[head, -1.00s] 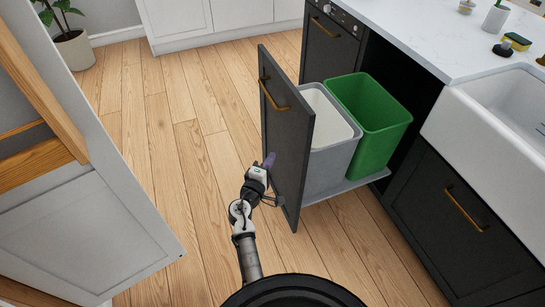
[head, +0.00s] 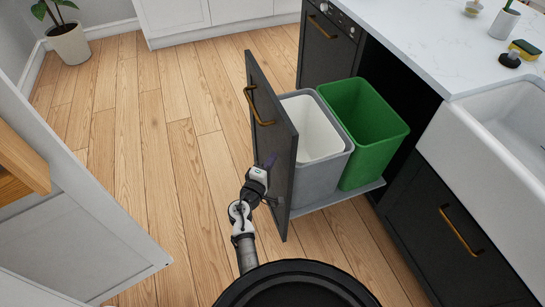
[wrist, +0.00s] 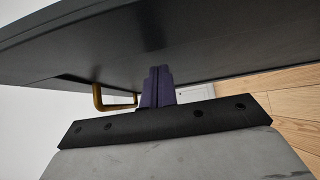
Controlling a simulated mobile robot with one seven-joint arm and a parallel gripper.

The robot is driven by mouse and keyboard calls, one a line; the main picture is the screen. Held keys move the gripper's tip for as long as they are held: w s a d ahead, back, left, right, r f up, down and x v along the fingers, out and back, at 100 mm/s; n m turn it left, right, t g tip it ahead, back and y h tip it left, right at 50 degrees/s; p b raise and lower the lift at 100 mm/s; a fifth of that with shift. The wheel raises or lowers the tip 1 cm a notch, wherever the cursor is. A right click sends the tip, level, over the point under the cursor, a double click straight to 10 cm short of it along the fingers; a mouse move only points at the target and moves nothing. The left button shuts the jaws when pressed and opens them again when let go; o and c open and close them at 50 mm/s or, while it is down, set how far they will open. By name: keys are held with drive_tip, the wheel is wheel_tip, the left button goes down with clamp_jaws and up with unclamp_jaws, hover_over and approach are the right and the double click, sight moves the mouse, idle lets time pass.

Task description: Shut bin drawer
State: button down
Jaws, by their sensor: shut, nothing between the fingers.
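The bin drawer stands pulled out, its dark front panel (head: 272,135) well away from the cabinet. It carries a grey bin (head: 325,170) with a white liner and a green bin (head: 368,130). A brass handle (head: 256,107) is on the panel's outer face. My gripper (head: 269,162) is shut and empty, at the outer face of the panel, below the handle. In the wrist view, the purple fingers (wrist: 156,88) point at the dark panel (wrist: 200,40), with the handle (wrist: 112,98) to their left. I cannot tell whether the fingertips touch the panel.
A white worktop (head: 430,40) and sink (head: 500,140) are at the right, above another dark drawer (head: 455,220). A white panel (head: 70,200) stands at the left. The wooden floor (head: 150,140) between is clear. A potted plant (head: 68,40) is at the back left.

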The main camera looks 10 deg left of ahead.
drive_tip(key=shift+w+d, duration=0.15)
drive_tip(key=shift+d, duration=0.15)
idle(0.4)
